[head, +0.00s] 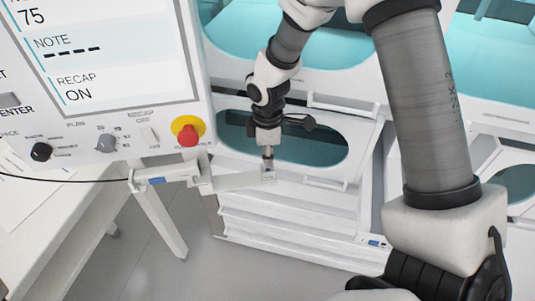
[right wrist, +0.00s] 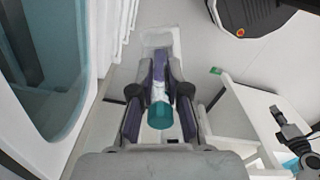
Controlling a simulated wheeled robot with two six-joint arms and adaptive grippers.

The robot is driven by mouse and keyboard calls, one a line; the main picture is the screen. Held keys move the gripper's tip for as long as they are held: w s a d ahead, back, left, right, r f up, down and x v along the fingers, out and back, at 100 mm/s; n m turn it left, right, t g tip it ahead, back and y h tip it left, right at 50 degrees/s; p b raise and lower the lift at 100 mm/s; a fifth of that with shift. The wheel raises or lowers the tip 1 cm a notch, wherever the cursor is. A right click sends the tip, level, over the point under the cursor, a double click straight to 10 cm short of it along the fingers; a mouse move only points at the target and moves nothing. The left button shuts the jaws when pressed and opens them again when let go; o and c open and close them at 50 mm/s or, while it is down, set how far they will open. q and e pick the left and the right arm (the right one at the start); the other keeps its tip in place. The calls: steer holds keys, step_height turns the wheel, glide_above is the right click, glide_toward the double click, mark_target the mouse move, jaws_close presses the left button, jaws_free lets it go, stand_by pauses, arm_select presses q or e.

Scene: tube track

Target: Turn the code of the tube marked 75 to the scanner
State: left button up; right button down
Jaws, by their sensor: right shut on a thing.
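My right gripper (head: 268,158) reaches down over the white rail in the head view. In the right wrist view its two fingers (right wrist: 159,112) are closed on a tube (right wrist: 159,114) with a teal cap, held between them. The tube's code and any number on it cannot be made out. The tube's lower end is at the pale block (head: 268,174) at the rail's right end; whether it touches is unclear. I cannot identify the scanner for certain; a white bracket with a blue label (head: 156,181) sits at the rail's left. My left gripper cannot be made out in the head view.
A control panel (head: 113,113) at the left reads 75 and RECAP ON, with a red stop button (head: 188,135). White cabinets with teal windows (head: 320,150) stand behind the rail. A white table (right wrist: 240,115) stands at the right in the wrist view, beside a dark jointed part (right wrist: 293,138).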

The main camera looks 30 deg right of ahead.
steer(key=m, duration=0.2)
steer(key=shift+m, duration=0.4)
steer(key=shift+f+p, duration=0.2)
steer(key=shift+p, duration=0.15)
steer(key=c, duration=1.1)
jaws_free()
step_height(320, 180, up, 12)
steer(key=shift+o, duration=0.2)
steer(key=shift+w, duration=0.1)
